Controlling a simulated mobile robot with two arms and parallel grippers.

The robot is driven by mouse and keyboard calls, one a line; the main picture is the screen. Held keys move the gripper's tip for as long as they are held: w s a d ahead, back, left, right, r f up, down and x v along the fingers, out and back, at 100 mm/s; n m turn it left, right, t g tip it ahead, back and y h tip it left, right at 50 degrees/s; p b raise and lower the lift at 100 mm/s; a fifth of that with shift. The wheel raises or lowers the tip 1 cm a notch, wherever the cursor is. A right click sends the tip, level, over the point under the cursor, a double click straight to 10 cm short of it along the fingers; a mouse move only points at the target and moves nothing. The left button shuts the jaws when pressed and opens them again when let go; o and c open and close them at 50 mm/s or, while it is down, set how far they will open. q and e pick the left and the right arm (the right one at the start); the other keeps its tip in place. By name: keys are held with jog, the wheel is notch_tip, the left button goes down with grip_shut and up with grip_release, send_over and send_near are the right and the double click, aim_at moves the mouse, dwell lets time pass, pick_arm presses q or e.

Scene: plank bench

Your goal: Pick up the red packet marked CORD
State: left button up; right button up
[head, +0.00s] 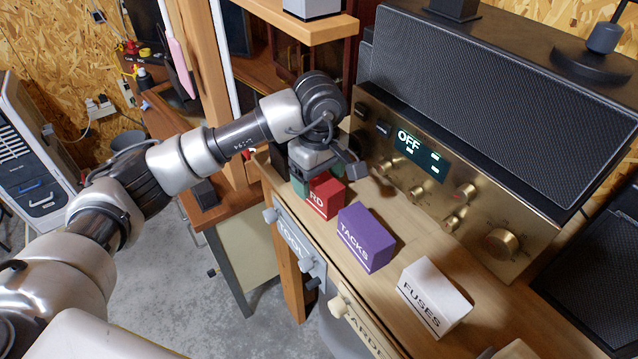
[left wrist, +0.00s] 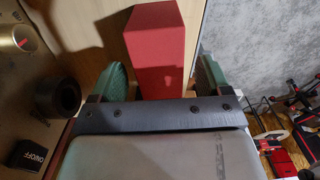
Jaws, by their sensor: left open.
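The red packet (head: 327,197) stands on the plank bench near its left edge, in the head view. Only the letters "RD" show, as my left gripper (head: 322,176) covers the rest. In the left wrist view the red packet (left wrist: 158,50) lies between the two green-padded fingers of my left gripper (left wrist: 163,75). The fingers are open, with a visible gap on each side of the packet. I cannot tell how deep the packet sits between them. My right gripper is not in view.
A purple TACKS packet (head: 366,238) and a white FUSES packet (head: 434,296) stand in line to the right of the red one. A brass-fronted radio (head: 450,185) reading OFF stands close behind.

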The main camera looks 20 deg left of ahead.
pick_arm(q)
jog(key=shift+f, duration=1)
jog(key=shift+c, duration=1.3)
jog(key=c, duration=0.7)
jog(key=shift+c, duration=0.5)
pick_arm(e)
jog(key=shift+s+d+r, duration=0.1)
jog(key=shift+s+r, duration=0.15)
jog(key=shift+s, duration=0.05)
